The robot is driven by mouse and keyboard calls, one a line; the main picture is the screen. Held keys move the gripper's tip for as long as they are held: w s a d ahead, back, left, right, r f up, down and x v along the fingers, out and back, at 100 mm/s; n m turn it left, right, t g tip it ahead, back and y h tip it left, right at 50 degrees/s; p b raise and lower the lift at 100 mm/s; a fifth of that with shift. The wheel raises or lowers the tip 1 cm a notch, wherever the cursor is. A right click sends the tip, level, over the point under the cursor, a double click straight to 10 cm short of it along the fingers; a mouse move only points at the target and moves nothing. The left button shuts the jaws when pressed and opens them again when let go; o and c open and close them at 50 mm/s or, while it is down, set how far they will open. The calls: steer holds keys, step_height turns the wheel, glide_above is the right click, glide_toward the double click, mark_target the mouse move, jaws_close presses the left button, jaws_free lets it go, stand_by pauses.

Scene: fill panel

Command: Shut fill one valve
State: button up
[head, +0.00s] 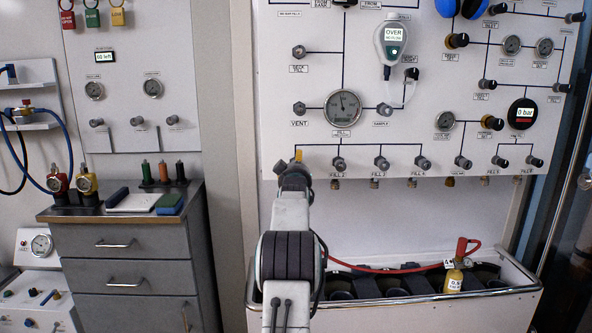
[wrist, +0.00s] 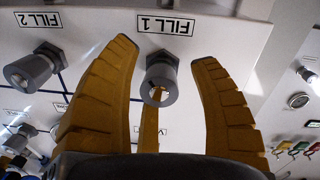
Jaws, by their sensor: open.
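The fill one valve is a grey knob (wrist: 162,78) under an upside-down "FILL 1" label (wrist: 165,26) in the wrist view. My gripper (wrist: 163,52) is open, with its yellow fingers on either side of the knob and a third finger below it. I see no finger clearly touching the knob. In the head view my gripper (head: 297,160) is at the lower left of the white panel (head: 290,80), and my arm hides the fill one valve there.
The fill two knob (wrist: 33,68) is close beside one finger; it also shows in the head view (head: 338,163), with more fill knobs to its right. Below the panel stands a white trough (head: 430,308) with a yellow cylinder (head: 454,280) and red hose. A grey drawer cabinet (head: 130,255) is left.

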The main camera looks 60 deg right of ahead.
steer(key=shift+a, duration=0.1)
steer(key=v, duration=1.1)
steer(key=shift+s+a, duration=0.2)
steer(key=shift+a, duration=0.15)
steer(key=shift+r, duration=0.1)
steer(key=shift+r, duration=0.1)
steer(key=shift+w+d+f+n+p, duration=0.1)
steer(key=shift+w+d+n+p, duration=1.2)
steer(key=shift+n, duration=2.7)
steer(key=shift+w+d+f+n+p, duration=0.15)
steer(key=shift+w+d+n, duration=0.5)
steer(key=shift+d+n, duration=2.4)
steer(key=shift+w+d+r+n+p, duration=0.1)
steer(key=shift+w+d+n+p, duration=0.8)
steer(key=shift+n, duration=4.05)
